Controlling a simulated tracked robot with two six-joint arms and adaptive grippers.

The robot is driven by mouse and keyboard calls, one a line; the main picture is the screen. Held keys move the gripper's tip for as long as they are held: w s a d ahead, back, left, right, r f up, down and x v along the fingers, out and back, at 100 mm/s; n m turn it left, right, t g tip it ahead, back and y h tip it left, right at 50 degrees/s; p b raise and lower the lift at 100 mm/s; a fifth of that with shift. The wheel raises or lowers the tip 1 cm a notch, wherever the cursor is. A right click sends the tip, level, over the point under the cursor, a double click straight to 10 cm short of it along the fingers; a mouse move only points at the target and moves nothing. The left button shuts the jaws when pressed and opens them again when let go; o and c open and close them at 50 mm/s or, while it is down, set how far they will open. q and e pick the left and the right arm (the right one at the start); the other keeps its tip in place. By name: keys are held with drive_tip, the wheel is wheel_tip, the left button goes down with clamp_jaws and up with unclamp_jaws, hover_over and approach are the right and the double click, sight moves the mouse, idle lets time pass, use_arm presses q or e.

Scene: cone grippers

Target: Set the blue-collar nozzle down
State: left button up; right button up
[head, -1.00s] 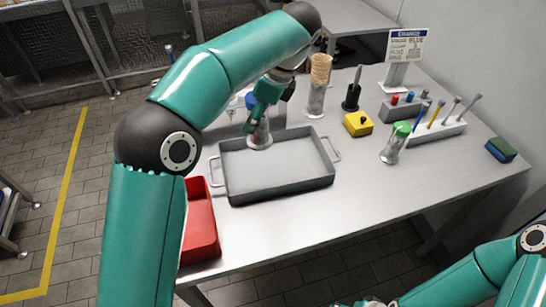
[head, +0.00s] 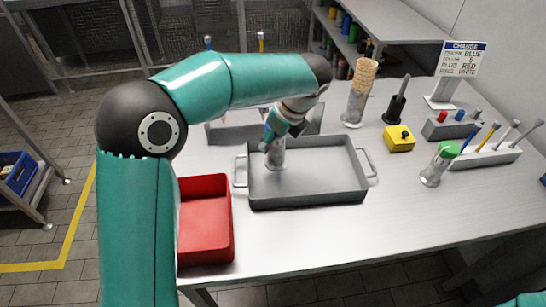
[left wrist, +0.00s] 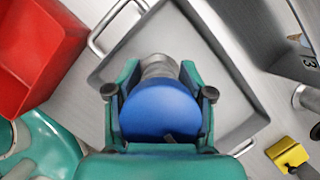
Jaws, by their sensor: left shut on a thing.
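My left gripper (head: 273,140) points down over the left part of the grey tray (head: 312,194). It is shut on the blue-collar nozzle (head: 276,159), whose metal lower end shows below the fingers. In the left wrist view the nozzle's blue collar (left wrist: 160,110) sits between the two fingers, with its metal part (left wrist: 158,66) beyond it, inside the tray's outline (left wrist: 205,40). I cannot tell whether the nozzle's lower end touches the tray floor. My right gripper is out of view.
A red bin (head: 206,225) stands left of the tray. A grey rack (head: 230,130) is behind the tray. The front right tabletop is clear.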

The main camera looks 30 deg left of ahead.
sight(283, 139)
use_arm(q)
drive_tip(key=shift+f+b, duration=0.3)
drive_tip(key=shift+f, duration=2.5)
drive_tip(key=o, duration=1.5)
drive_tip(key=shift+r, duration=0.1)
drive_tip(key=p+v, duration=0.1)
drive_tip(key=v, duration=1.1)
drive_tip(key=shift+p, duration=0.3)
